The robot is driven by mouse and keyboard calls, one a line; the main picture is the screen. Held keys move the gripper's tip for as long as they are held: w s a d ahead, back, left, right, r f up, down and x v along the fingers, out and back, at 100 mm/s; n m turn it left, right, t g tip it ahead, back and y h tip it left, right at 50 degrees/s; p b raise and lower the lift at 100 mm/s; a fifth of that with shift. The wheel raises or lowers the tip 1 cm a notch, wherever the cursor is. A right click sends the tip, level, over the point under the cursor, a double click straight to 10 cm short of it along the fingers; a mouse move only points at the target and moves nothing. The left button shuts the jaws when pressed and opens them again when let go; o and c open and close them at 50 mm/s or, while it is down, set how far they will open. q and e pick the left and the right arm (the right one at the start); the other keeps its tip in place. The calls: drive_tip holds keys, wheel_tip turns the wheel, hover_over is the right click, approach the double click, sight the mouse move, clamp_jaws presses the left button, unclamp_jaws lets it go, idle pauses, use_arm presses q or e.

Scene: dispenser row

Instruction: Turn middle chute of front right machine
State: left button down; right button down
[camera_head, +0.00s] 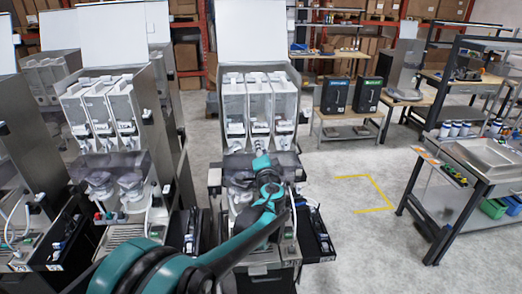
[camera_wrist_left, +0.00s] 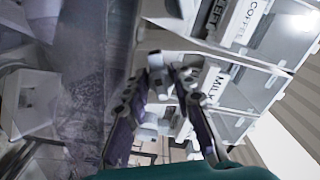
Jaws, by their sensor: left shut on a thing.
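The front right machine (camera_head: 214,176) stands in the middle of the head view, with white canisters (camera_head: 259,103) side by side in its upper part. My left gripper (camera_head: 262,160) is at the outlets below the middle canister. In the left wrist view its two fingers (camera_wrist_left: 168,66) close in on a small pale part below a canister labelled MILK (camera_wrist_left: 214,87). This looks like the middle chute, mostly hidden by the fingers. The chute's angle cannot be told. A label reading COFFEE (camera_wrist_left: 246,20) is above in that view. My right gripper is not in view.
A similar machine (camera_head: 105,110) stands close on the left. A dark side tray (camera_head: 316,235) juts out at the lower right of the front right machine. A metal-topped table (camera_head: 447,160) is at the right, with open floor (camera_head: 345,215) between.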

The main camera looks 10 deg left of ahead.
use_arm(q)
drive_tip(key=shift+n, duration=0.5)
drive_tip(key=shift+f, duration=0.1)
drive_tip(key=c, duration=1.6)
unclamp_jaws()
drive_tip(key=shift+s, duration=0.1)
drive_tip(key=v, duration=1.1)
drive_tip(key=shift+s, duration=0.4)
drive_tip(key=shift+d, duration=0.1)
